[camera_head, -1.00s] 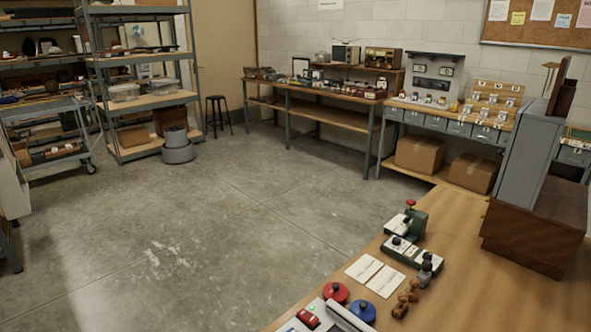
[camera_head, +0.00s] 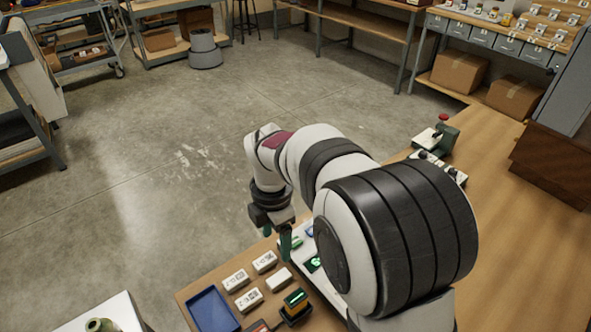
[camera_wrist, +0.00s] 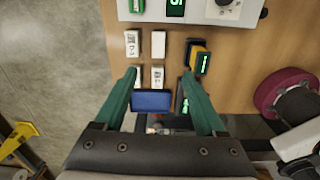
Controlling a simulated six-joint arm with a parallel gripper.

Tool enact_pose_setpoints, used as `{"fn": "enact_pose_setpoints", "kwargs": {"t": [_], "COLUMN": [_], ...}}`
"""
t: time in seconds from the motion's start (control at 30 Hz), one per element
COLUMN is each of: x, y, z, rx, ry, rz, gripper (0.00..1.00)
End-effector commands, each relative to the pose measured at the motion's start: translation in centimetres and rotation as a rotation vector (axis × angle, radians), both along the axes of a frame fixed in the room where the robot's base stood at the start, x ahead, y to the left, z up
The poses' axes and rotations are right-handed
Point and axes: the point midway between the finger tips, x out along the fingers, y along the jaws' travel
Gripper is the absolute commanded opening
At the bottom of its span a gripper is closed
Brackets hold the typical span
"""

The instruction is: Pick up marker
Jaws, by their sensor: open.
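No pen-shaped marker can be made out for certain. Several small white blocks, some with dark printed codes, lie on the wooden table; one (camera_head: 265,262) is near its edge, and another (camera_wrist: 132,43) shows in the wrist view. My gripper (camera_head: 284,244) is above the table, near the blocks. In the wrist view my gripper (camera_wrist: 159,75) has its green fingers wide apart with nothing held, pointing down toward the blocks. A yellow-and-black device (camera_head: 296,306) with a green screen stands beside the blocks; it also shows in the wrist view (camera_wrist: 197,58).
A blue tray (camera_head: 213,311) lies left of the blocks. A white device with a green display (camera_head: 312,263) is partly hidden by my arm. A green-and-white instrument (camera_head: 436,138) stands farther back. A pale surface (camera_head: 105,315) holds a greenish vessel (camera_head: 101,325). Open floor lies beyond the table.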

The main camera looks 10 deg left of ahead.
Motion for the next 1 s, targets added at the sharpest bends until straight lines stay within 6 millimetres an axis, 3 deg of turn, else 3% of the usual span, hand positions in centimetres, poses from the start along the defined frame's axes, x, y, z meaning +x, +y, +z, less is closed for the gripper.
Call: {"fn": "enact_pose_setpoints", "kwargs": {"t": [0.33,0.7,0.8,1.0], "x": [0.1,0.3,0.4,0.4], "y": [0.4,0.1,0.1,0.1], "z": [-8.6,-14.9,-16.0,-16.1], "rx": [-0.004,-0.003,-0.002,-0.001], "ry": [0.004,0.004,0.001,-0.001], "rz": [0.060,0.057,0.057,0.057], "gripper": [0.72,0.72,0.72,0.72]}}
